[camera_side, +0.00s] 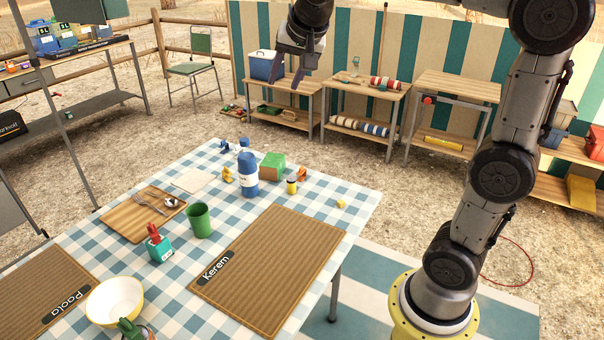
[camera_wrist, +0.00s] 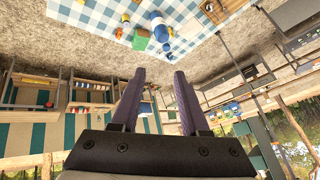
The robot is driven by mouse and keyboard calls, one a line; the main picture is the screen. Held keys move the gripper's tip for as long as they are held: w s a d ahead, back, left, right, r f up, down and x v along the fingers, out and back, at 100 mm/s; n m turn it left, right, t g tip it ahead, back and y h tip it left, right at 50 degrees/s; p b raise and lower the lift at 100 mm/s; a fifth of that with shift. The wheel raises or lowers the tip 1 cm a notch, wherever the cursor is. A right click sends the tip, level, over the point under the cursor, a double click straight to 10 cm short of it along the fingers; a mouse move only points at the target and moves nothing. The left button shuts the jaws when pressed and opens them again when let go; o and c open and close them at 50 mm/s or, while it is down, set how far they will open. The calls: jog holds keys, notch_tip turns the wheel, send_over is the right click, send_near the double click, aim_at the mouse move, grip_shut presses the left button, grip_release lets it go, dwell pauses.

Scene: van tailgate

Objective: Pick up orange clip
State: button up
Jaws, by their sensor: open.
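A small orange clip (camera_side: 302,174) stands on the checked tablecloth, just right of the green box (camera_side: 272,166) in the side view. In the wrist view the orange clip (camera_wrist: 118,33) is a small spot left of the green box (camera_wrist: 141,40). My gripper (camera_side: 287,85) is high in the air beyond the table's far edge, well apart from the clip. Its two fingers (camera_wrist: 159,72) are spread, with nothing between them.
A blue bottle (camera_side: 247,175), yellow clip (camera_side: 228,175), blue clip (camera_side: 224,147) and small yellow-and-dark jar (camera_side: 291,186) stand near the orange clip. A green cup (camera_side: 199,220) and cutting board (camera_side: 130,218) are further left. The brown Kerem mat (camera_side: 268,270) lies bare in front.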

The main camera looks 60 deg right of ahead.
jog(key=w+d+f+m+g+h, duration=0.1)
jog(key=w+d+f, duration=0.1)
jog(key=w+d, duration=0.25)
jog(key=w+d+f+m, duration=0.2)
jog(key=w+d+f, duration=0.1)
jog(key=w, duration=0.2)
jog(key=m+g, duration=0.3)
jog(key=g, duration=0.2)
send_over(301, 167)
jog(key=a, duration=0.5)
notch_tip(301, 167, down, 29)
jog(key=x, duration=0.6)
jog(key=shift+d+f, duration=0.15)
jog(key=shift+d, duration=0.15)
jog(key=shift+x, duration=3.15)
jog(key=shift+c, duration=0.2)
grip_shut()
